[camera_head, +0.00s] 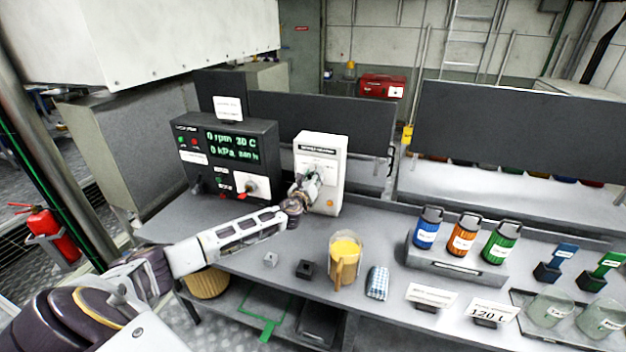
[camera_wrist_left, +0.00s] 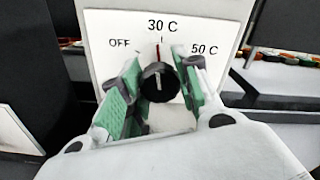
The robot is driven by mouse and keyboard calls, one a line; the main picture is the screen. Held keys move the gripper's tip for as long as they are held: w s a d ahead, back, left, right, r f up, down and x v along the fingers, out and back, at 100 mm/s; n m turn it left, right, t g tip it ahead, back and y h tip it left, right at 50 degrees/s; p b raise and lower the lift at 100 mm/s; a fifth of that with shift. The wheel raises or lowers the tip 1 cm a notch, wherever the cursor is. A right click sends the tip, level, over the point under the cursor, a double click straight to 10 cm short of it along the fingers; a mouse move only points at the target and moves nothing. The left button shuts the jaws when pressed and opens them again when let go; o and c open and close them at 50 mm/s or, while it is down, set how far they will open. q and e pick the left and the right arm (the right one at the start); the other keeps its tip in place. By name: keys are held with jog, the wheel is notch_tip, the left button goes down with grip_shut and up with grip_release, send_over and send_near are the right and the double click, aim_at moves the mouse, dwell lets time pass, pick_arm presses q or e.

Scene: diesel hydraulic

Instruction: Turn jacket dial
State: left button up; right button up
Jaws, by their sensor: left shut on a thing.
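The jacket control box (camera_head: 334,150) is a white box standing on the grey bench beside the black display console. Its panel (camera_wrist_left: 112,24) carries the marks OFF, 30 C and 50 C in the left wrist view. The black jacket dial (camera_wrist_left: 158,82) sits below these marks, with a red line above it near 30 C. The light line on the dial points about straight up. My left gripper (camera_head: 308,184) reaches the front of the box. Its green-padded fingers (camera_wrist_left: 157,88) are on both sides of the dial, shut on it. My right gripper is not in view.
The black console (camera_head: 238,145) reads 0 rpm 30 C and 0 kPa. A beaker of yellow liquid (camera_head: 345,248), small dark blocks and a rack with blue, orange and green bottles (camera_head: 464,236) stand on the bench. A red fire extinguisher (camera_head: 52,238) is at left.

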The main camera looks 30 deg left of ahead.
pick_arm(q)
jog(key=shift+f+n+b, duration=0.15)
jog(key=shift+n+b, duration=0.3)
jog(key=shift+n, duration=0.35)
jog(key=shift+n+b, duration=0.45)
jog(key=shift+n, duration=0.45)
jog(key=n+b, duration=0.1)
jog(key=n, duration=0.2)
jog(key=shift+n+b, duration=0.5)
jog(key=shift+n, duration=1.2)
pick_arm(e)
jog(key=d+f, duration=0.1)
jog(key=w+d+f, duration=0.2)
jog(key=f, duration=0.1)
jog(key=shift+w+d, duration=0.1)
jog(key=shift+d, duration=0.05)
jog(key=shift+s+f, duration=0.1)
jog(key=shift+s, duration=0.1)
